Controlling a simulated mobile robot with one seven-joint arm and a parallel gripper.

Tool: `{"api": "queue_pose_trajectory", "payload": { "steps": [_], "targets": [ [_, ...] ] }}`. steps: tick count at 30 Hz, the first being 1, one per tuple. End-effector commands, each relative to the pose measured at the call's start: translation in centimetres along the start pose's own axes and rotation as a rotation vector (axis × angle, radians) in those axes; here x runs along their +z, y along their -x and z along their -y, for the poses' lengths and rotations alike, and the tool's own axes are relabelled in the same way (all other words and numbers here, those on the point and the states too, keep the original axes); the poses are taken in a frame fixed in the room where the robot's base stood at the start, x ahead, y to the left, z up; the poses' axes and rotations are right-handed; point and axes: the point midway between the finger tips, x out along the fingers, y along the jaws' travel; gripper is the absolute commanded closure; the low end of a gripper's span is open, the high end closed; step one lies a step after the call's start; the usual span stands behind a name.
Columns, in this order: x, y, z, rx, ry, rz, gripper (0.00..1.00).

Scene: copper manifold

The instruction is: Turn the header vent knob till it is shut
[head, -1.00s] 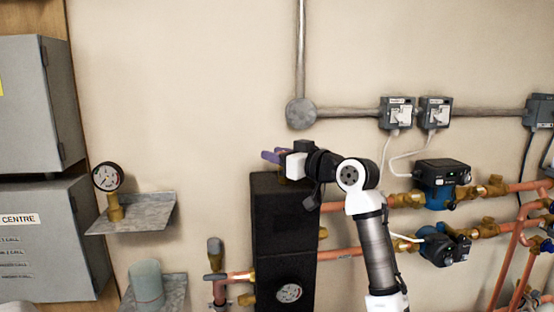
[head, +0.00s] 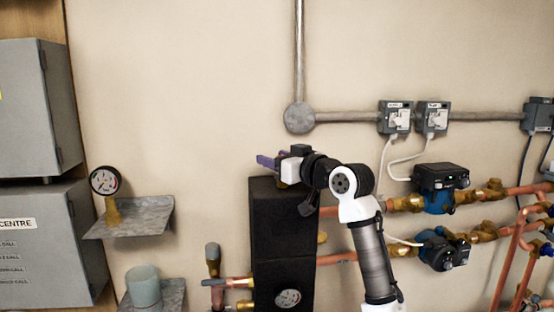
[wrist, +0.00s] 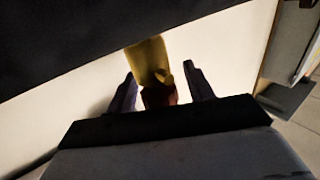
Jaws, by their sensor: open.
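The black header block (head: 284,235) stands upright against the wall in the head view. Its dark side also fills the top left of the wrist view (wrist: 70,40). In the wrist view a brass vent fitting (wrist: 150,60) comes out from the header, with a dark red knob (wrist: 159,96) at its near end. My gripper (head: 266,161) is just above the header's top in the head view. In the wrist view my gripper (wrist: 159,72) is open, one purple finger on each side of the knob, with gaps showing. The knob is not distinguishable in the head view.
A gauge (head: 104,181) stands on a wall shelf (head: 135,219) at left, with a pale cup (head: 143,287) below. Grey cabinets (head: 40,240) are at far left. Copper pipes and blue pumps (head: 437,200) lie right of the header.

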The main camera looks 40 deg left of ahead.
Motion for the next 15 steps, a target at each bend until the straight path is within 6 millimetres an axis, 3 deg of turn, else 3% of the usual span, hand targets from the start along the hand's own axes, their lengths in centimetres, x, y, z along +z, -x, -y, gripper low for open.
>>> {"api": "queue_pose_trajectory", "payload": {
  "steps": [5,15],
  "targets": [
    [0.2,1.5,-0.1,0.002,0.001,-0.002,0.48],
    [0.3,9.1,-0.1,0.004,0.002,-0.003,0.48]
  ]
}}
